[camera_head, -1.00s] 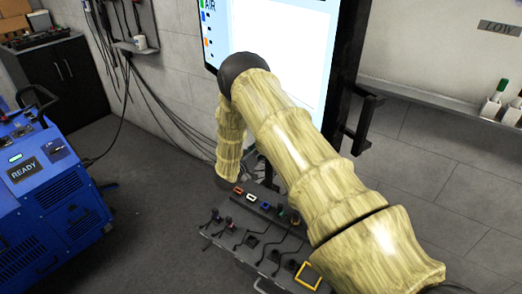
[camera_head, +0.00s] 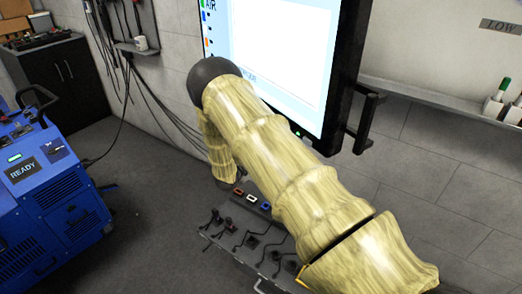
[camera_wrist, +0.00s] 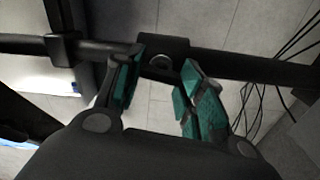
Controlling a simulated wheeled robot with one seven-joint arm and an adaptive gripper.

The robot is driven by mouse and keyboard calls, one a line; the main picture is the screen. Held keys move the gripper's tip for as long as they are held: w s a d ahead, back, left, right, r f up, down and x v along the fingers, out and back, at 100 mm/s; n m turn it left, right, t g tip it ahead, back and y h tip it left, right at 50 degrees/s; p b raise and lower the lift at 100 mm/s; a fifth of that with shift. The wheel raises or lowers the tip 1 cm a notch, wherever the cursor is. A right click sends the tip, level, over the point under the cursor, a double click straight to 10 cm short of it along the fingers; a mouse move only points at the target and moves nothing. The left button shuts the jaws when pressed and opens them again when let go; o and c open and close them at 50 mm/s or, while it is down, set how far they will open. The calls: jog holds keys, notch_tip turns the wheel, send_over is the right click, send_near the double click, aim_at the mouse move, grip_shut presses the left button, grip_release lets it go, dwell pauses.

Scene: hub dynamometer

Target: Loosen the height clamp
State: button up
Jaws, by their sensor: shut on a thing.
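In the wrist view my gripper (camera_wrist: 160,88) has teal-padded fingers on either side of a dark block with a round grey end (camera_wrist: 160,62), which looks like the height clamp. The block sits on a black horizontal bar (camera_wrist: 235,64). The fingers are closed on this part, though the exact contact is hard to see in the dark picture. In the head view my gripper and the clamp are hidden behind my arm and the big screen.
The large screen (camera_head: 275,55) with its black side handle (camera_head: 368,120) stands close to my arm. A low bench with cables (camera_head: 250,240) is below it. A blue machine marked READY (camera_head: 50,215) stands at left. Loose cables (camera_wrist: 262,75) hang at right in the wrist view.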

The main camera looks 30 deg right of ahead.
jog(key=shift+f+n, duration=0.1)
jog(key=shift+n, duration=1)
jog(key=o, duration=1)
jog(key=shift+a, duration=0.1)
jog(key=v, duration=1.2)
